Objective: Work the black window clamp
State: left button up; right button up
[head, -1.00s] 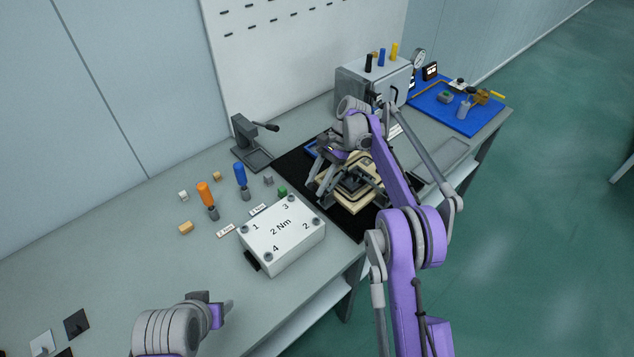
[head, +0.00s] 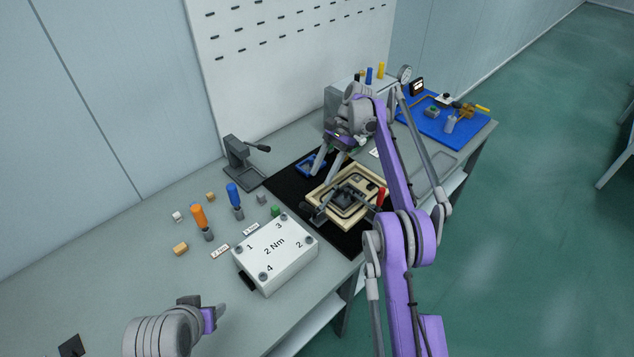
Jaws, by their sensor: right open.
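A beige panel fixture (head: 326,193) with a dark window frame in its middle lies on a black mat (head: 284,180). A dark clamp piece (head: 318,214) sits at its front left corner; I cannot tell for sure whether it is the black window clamp or how it is set. A red handle (head: 381,197) stands up at the fixture's right side. My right gripper (head: 327,171) is open and empty, its fingers pointing down above the fixture's back left edge. My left gripper (head: 214,315) is low in the picture over the bench, far from the fixture; its fingers are unclear.
A white box (head: 275,255) marked 2 Nm stands left of the fixture. An orange-handled driver (head: 199,217) and a blue-handled driver (head: 233,195) stand beyond it. A grey lever press (head: 241,160) is behind. A blue mat (head: 440,117) with parts lies at the far right.

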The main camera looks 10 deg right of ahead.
jog(key=shift+w+d+r, duration=0.1)
jog(key=shift+d+r, duration=0.1)
jog(key=shift+r, duration=0.1)
